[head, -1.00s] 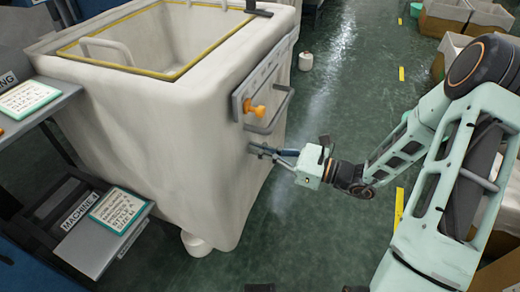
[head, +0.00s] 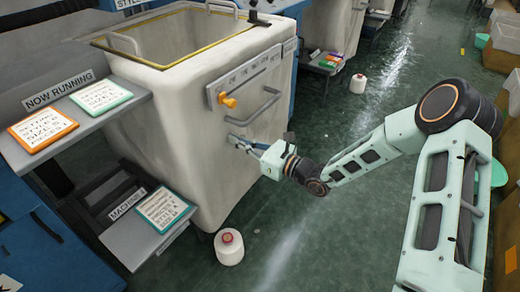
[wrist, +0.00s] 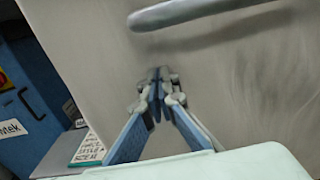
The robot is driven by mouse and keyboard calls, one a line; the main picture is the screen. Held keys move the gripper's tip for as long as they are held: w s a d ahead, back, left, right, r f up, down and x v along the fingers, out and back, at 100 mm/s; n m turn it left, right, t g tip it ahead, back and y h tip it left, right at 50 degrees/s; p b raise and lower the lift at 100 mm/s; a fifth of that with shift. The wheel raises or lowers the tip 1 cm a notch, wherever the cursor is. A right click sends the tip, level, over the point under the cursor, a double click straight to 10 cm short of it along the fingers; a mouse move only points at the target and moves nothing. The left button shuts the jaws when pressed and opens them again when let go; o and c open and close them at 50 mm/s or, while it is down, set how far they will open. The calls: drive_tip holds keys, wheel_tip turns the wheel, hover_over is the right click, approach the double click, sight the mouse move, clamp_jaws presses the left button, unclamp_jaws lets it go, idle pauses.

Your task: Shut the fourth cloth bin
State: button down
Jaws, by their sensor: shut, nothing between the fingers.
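The large off-white cloth bin (head: 180,117), with a yellow-edged open top, fills the left-centre of the head view. Its front carries a grey bar handle (head: 258,107) and an orange knob (head: 227,100). The handle also crosses the top of the wrist view (wrist: 200,12). My gripper (head: 234,142) is shut and empty, its tips at the bin's front below the handle. In the wrist view the closed tips (wrist: 158,80) are against or very near the cloth; exact contact cannot be told. I cannot read the number on the machine sign.
A shelf (head: 70,112) labelled "NOW RUNNING" and a lower machine-sign shelf (head: 150,222) stand left of the bin. A yarn cone (head: 229,247) stands on the floor near the bin's front corner. Another cone (head: 358,83) stands farther back. The green aisle floor is mostly clear.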

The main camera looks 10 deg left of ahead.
drive_tip(key=x, duration=1)
drive_tip(key=shift+a+f, duration=0.1)
drive_tip(key=shift+a, duration=0.1)
drive_tip(key=shift+w+a, duration=0.15)
drive_tip(key=shift+r, duration=0.25)
